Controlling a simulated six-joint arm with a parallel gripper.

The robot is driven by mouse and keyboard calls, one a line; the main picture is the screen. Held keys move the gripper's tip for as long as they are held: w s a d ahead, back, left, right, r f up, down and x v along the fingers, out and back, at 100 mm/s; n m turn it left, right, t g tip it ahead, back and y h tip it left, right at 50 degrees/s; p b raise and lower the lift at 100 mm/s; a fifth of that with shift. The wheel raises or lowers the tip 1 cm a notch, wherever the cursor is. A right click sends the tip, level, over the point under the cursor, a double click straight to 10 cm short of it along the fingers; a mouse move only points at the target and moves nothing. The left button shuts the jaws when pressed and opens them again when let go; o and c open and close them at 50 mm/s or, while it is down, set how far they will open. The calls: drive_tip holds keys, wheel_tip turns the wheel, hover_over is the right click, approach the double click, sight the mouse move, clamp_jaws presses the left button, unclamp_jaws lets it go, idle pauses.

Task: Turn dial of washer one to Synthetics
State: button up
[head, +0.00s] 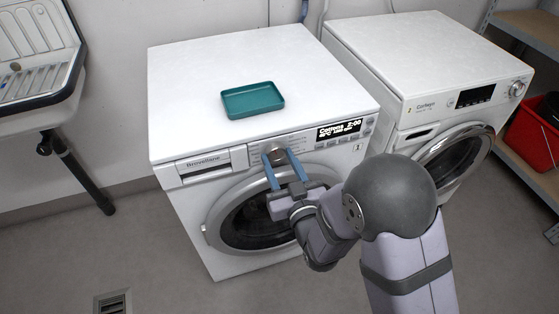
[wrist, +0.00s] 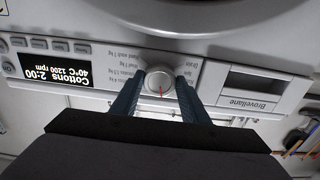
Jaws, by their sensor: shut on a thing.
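The left washer (head: 172,170), marked Brovellane, carries the program dial on its front panel. The grey round dial (wrist: 160,83) has a red pointer mark and sits between program labels in the wrist view. The display (wrist: 55,68) appears upside down there and reads Cottons, 2:00, 40°C, 1200 rpm; it also shows in the head view (head: 339,130). My gripper (head: 276,157) is shut on the dial, one blue finger on each side of it. In the wrist view the fingers (wrist: 160,90) flank the knob. The head view mostly hides the dial.
A teal tray (head: 232,112) lies on the left washer's top. A second white machine (head: 420,70) stands close on the right. Shelves with a red bin (head: 530,135) are at the far right, and a sink (head: 35,90) at the left.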

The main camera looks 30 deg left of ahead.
drive_tip(key=shift+m, duration=0.4)
drive_tip(key=shift+f+m+b, duration=0.1)
drive_tip(key=shift+m+b, duration=0.7)
drive_tip(key=shift+m, duration=0.2)
drive_tip(key=m+b, duration=0.1)
drive_tip(key=m, duration=0.2)
drive_tip(key=shift+m+b, duration=0.3)
drive_tip(key=shift+b, duration=0.1)
drive_tip(key=m+b, duration=0.2)
drive_tip(key=m, duration=0.3)
drive_tip(key=shift+s, duration=0.1)
drive_tip(key=shift+m, duration=0.3)
drive_tip(key=o, duration=1)
drive_tip(key=shift+o, duration=0.2)
drive_tip(key=shift+s, duration=0.1)
